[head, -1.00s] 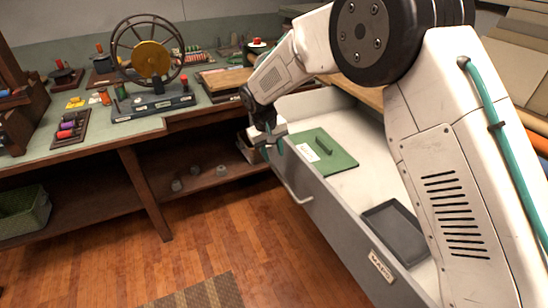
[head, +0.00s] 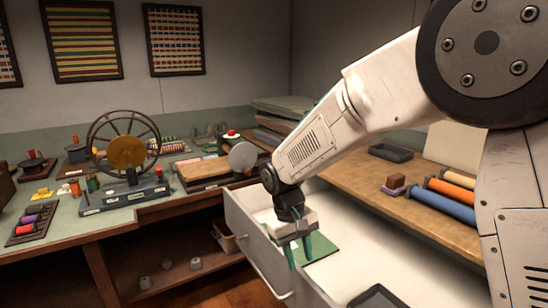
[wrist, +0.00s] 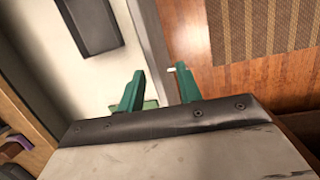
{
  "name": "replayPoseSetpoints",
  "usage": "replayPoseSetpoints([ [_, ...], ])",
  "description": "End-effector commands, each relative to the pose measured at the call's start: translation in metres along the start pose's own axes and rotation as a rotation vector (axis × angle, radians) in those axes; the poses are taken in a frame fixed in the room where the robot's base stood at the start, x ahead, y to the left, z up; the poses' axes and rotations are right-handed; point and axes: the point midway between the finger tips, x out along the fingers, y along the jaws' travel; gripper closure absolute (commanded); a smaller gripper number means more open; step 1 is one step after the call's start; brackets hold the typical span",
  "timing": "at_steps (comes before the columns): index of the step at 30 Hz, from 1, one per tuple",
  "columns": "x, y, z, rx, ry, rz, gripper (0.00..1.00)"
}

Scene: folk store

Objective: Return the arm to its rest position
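My gripper (head: 301,256) is open and empty, its two green fingers pointing down near the front wall of the open grey drawer (head: 262,252). In the wrist view the fingers (wrist: 160,78) stand apart with nothing between them. The drawer wall (wrist: 150,38) runs behind the gap, with the drawer's inside on the left and the floor on the right. My arm reaches forward and left over the drawer, elbow high. A green flat panel (head: 322,247) lies in the drawer, partly hidden by a finger. A dark tray (head: 376,297) lies nearer; it shows in the wrist view (wrist: 90,22).
A wooden counter (head: 350,185) with coloured rolls (head: 440,207) lies right of the drawer. A green-topped bench (head: 75,225) with a spinning-wheel device (head: 126,152) and spools stands left. Wood floor (wrist: 205,40) and a woven mat (wrist: 265,25) are beside the drawer.

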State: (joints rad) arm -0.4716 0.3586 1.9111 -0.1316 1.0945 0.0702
Motion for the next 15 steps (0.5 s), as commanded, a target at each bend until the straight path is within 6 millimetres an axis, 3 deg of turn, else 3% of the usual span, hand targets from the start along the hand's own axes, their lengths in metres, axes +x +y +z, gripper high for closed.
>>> replayPoseSetpoints([
  [1, -0.01, 0.011, 0.023, 0.021, 0.002, -0.011, 0.65],
  [6, -0.031, 0.034, 0.091, 0.079, 0.003, -0.049, 0.65],
  [15, -0.048, 0.058, 0.205, 0.192, 0.042, -0.11, 0.65],
])
